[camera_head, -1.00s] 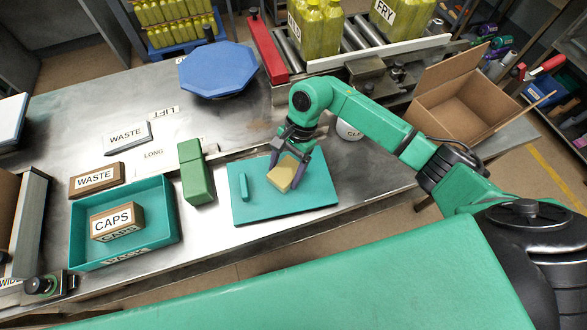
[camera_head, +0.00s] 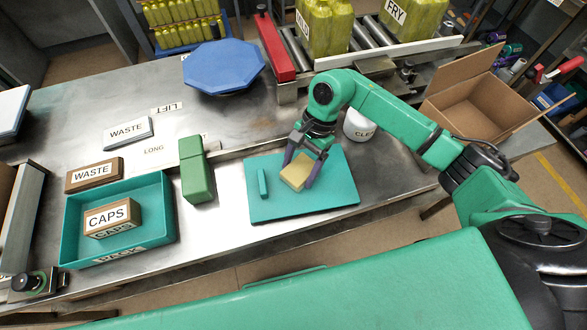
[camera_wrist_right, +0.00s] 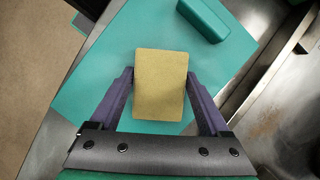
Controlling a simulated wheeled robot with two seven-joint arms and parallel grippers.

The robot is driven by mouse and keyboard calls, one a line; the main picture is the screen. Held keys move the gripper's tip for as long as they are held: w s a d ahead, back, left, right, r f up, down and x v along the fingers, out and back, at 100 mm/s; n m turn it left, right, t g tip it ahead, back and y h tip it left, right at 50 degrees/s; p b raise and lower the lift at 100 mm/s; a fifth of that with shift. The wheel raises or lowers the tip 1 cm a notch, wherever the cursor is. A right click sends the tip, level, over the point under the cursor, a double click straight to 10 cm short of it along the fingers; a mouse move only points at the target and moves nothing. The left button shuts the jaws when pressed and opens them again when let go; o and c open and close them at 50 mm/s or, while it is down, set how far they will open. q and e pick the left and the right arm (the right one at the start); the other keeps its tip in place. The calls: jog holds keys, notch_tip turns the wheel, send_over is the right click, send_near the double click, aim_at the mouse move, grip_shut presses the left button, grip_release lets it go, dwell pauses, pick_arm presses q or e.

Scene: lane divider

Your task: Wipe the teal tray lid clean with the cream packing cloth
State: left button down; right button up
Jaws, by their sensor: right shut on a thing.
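The teal tray lid (camera_head: 300,208) lies flat on the steel table, right of the green block, with a raised bar handle (camera_head: 262,184) on its left part. My right gripper (camera_head: 299,170) is shut on the cream packing cloth (camera_head: 294,175), a flat pad-like piece over the lid's middle, right of the handle. In the right wrist view the cloth (camera_wrist_right: 160,85) sits between both fingers above the lid (camera_wrist_right: 105,75), near the handle (camera_wrist_right: 203,20). I cannot tell if the cloth touches the lid. No marks on the lid can be made out. My left gripper is out of view.
A green block (camera_head: 195,170) stands left of the lid. A teal tray (camera_head: 70,235) holds a CAPS box (camera_head: 113,218). A white jar (camera_head: 359,125) stands behind the lid's right corner. A blue octagonal piece (camera_head: 222,68) and a conveyor (camera_head: 365,50) are farther back.

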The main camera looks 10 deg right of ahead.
aim_at(299, 169)
jog(key=shift+d+f, duration=0.1)
jog(key=shift+f, duration=0.05)
notch_tip(299, 169, up, 6)
jog(key=p, duration=0.2)
jog(key=shift+f+p, duration=0.2)
jog(key=shift+p, duration=0.2)
jog(key=shift+r, duration=0.25)
jog(key=shift+r+p, duration=0.3)
jog(key=shift+r, duration=1.25)
jog(key=shift+f, duration=0.1)
